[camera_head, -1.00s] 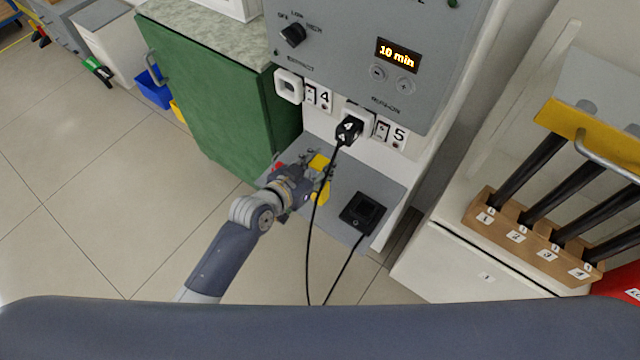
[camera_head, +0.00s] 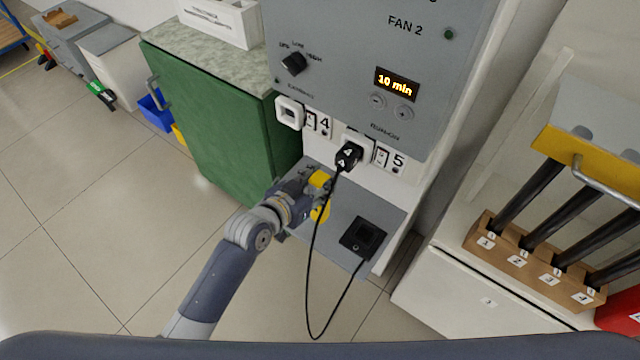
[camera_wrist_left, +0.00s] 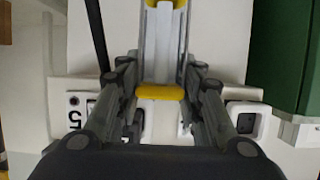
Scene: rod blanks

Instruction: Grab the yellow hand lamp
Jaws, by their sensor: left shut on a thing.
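The yellow hand lamp (camera_head: 320,212) is at the foot of the grey panel in the head view, partly hidden by my left gripper (camera_head: 316,192). My left gripper is shut on the lamp. In the left wrist view the lamp's yellow part (camera_wrist_left: 160,92) lies between the two fingers (camera_wrist_left: 163,98), with a grey and white body and more yellow beyond it. The rest of the lamp's shape is hidden by the fingers. My right gripper is not in view.
A black plug (camera_head: 349,156) sits in a socket; its cable hangs in a loop just right of my left gripper to a black box (camera_head: 362,238) on a grey plate. A green cabinet (camera_head: 215,125) stands left. A wooden rack (camera_head: 530,262) holds several dark rods at right.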

